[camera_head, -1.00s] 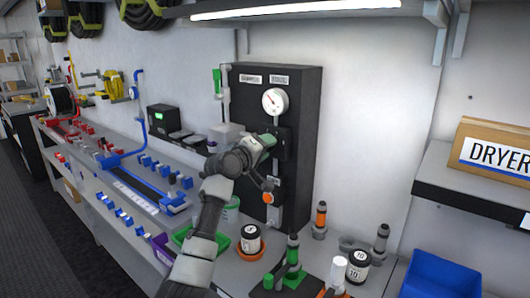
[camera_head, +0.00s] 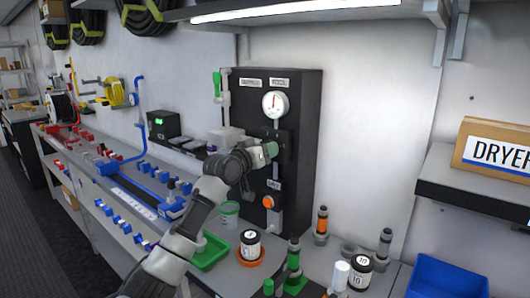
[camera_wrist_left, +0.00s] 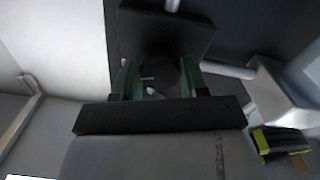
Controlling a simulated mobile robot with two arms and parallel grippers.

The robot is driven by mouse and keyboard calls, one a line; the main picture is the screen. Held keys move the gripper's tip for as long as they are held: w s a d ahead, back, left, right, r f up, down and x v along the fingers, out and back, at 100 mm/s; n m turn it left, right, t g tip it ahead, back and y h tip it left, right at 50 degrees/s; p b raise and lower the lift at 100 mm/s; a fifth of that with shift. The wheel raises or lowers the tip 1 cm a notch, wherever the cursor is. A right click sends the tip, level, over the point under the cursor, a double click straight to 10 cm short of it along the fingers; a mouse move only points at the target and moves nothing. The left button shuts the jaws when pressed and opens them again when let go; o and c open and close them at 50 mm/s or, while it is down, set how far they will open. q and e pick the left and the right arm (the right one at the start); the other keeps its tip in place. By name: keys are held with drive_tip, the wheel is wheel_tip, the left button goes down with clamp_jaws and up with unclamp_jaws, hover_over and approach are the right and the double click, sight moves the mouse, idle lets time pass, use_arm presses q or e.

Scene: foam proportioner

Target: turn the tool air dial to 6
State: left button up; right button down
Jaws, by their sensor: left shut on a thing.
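A black panel (camera_head: 305,120) stands on the bench against the wall, with a round white gauge (camera_head: 275,104) near its top. The gauge's needle points roughly straight up; its numbers are too small to read. My left gripper (camera_head: 272,150), with green fingers, is at the panel just below the gauge. In the left wrist view its fingers (camera_wrist_left: 160,80) are shut on a dark round knob, the tool air dial (camera_wrist_left: 172,76). The dial's markings cannot be read, and in the head view the gripper hides it. My right gripper is not in view.
An orange knob (camera_head: 268,202) sits lower on the panel and a green-handled valve (camera_head: 217,84) at its left. Jars, a green tray (camera_head: 208,254) and upright fittings (camera_head: 321,224) crowd the bench below. A blue bin (camera_head: 446,278) is at right.

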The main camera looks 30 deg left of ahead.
use_arm(q)
drive_tip(key=shift+f+m, duration=0.15)
drive_tip(key=shift+m, duration=0.25)
drive_tip(key=o, duration=0.9)
drive_tip(key=shift+s, duration=0.15)
drive_tip(key=shift+s+a+b, duration=0.2)
drive_tip(key=shift+s+b, duration=0.5)
drive_tip(key=shift+s, duration=1.95)
drive_tip(key=shift+s+a+b, duration=0.2)
drive_tip(key=shift+s+b, duration=0.45)
drive_tip(key=shift+s, duration=1.95)
